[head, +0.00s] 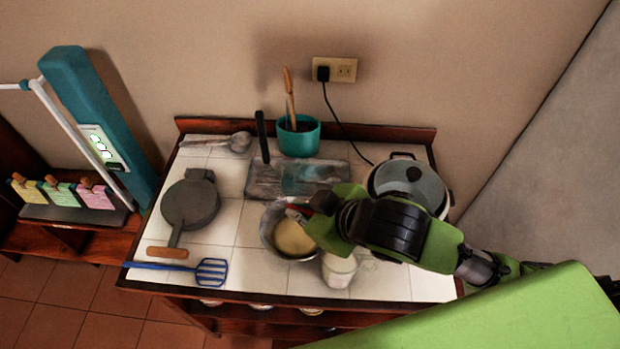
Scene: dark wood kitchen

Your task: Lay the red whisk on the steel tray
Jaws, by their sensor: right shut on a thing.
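The steel tray (334,172) lies flat at the back middle of the white tiled counter, a teal patch like a reflection on it. My right gripper (300,212) reaches in from the right, over the steel bowl (268,222) that holds a pale yellow mix. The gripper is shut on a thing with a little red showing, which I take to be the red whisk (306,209). Most of the whisk is hidden by the gripper and its wires cannot be made out. The gripper is just in front of the tray. My left gripper is not in view.
A black-handled tool (262,135) reaches over the tray's left end. A teal pot (299,142) stands behind it, a lidded cooker (412,180) right. A dark round pan (190,204) and blue turner (211,270) lie left; a white jug (339,270) stands in front.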

